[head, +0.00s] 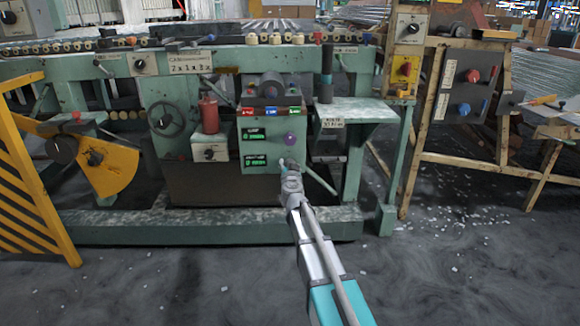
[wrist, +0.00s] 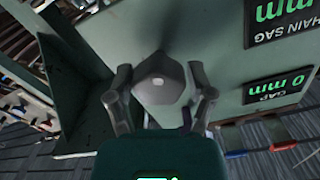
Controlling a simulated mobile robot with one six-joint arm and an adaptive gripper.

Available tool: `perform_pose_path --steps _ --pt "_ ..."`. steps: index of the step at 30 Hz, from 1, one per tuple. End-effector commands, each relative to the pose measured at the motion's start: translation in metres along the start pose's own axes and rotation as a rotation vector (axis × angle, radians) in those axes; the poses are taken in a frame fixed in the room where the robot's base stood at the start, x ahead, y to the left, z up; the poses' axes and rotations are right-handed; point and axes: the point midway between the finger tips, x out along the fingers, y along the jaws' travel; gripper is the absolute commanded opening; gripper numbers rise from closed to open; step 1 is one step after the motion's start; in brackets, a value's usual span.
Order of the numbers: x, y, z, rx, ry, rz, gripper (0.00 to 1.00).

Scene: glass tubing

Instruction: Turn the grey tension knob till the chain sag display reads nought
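The grey tension knob (wrist: 158,84) is a faceted grey knob with a pale spot at its centre, on the green panel (head: 270,147). In the wrist view my gripper (wrist: 160,73) has one finger on each side of the knob, with narrow gaps showing, so it looks open around it. In the head view my gripper (head: 288,165) covers the knob at the panel's lower right. The chain sag display (wrist: 285,15) is upside down in the wrist view; "mm" shows and its figure is cut off. It is the lower green display (head: 255,160) in the head view, too small to read surely.
The gap display (wrist: 282,87) reads 0 mm. A purple knob (head: 291,138) sits just above my gripper. Red, blue and green labels (head: 270,111) line the panel top. A small shelf (head: 358,111) juts out at right, and a red bottle (head: 209,115) stands at left.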

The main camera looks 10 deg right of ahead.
Motion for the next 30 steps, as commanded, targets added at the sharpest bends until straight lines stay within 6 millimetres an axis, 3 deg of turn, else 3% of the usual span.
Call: perform_pose_path --steps 1,3,19,30 --pt "0.000 0.000 0.000 0.000 0.000 0.000 0.86" --pt "-0.001 0.000 0.000 0.000 0.000 0.001 0.97" --pt "-0.005 0.001 0.000 0.001 0.001 0.002 0.97" --pt "-0.046 0.001 0.000 0.001 0.000 0.001 0.97"
